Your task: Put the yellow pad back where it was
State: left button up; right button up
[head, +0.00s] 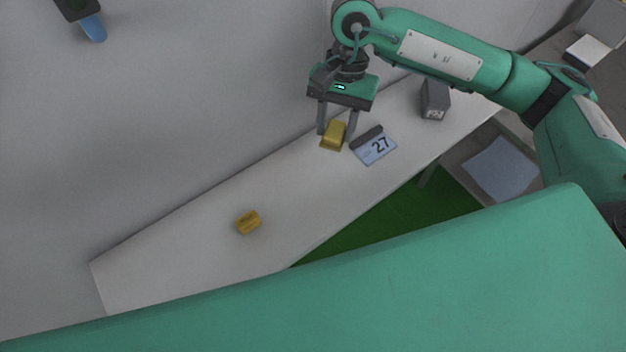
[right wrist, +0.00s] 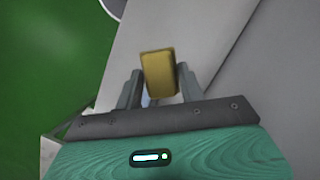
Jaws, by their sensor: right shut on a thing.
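The yellow pad (head: 333,136) is between the fingers of my right gripper (head: 337,128), at the back edge of the white table. In the right wrist view the yellow pad (right wrist: 158,75) stands up between the two grey fingers of the right gripper (right wrist: 160,84), which is shut on it. I cannot tell whether the pad touches the tabletop. A second, orange-yellow block (head: 248,222) lies on the table to the left and nearer. My left gripper is not in view.
A grey box (head: 434,100) stands farther right on the white table (head: 190,246). A wall (head: 190,110) runs behind the table. The table is clear between the pad and the orange-yellow block.

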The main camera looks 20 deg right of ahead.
jog(key=r+m, duration=0.1)
jog(key=a+r+m, duration=0.1)
jog(key=m, duration=0.1)
jog(key=s+r+m+t+y+b, duration=0.1)
jog(key=m, duration=0.1)
jog(key=shift+a+r, duration=0.25)
jog(key=shift+r, duration=0.05)
jog(key=r+m, duration=0.1)
jog(key=a+r+m+t, duration=0.1)
jog(key=r+m, duration=0.1)
jog(key=m, duration=0.1)
jog(key=shift+s+a+b, duration=0.2)
jog(key=shift+s+b, duration=0.15)
jog(key=r+m+t, duration=0.1)
jog(key=m, duration=0.1)
jog(key=p, duration=0.4)
send_over(317, 182)
jog(key=d, duration=0.1)
jog(key=shift+m, duration=0.3)
notch_tip(317, 182, down, 16)
jog(key=shift+d+r, duration=0.1)
notch_tip(317, 182, down, 4)
jog(key=shift+r+p, duration=0.1)
jog(key=shift+p, duration=0.5)
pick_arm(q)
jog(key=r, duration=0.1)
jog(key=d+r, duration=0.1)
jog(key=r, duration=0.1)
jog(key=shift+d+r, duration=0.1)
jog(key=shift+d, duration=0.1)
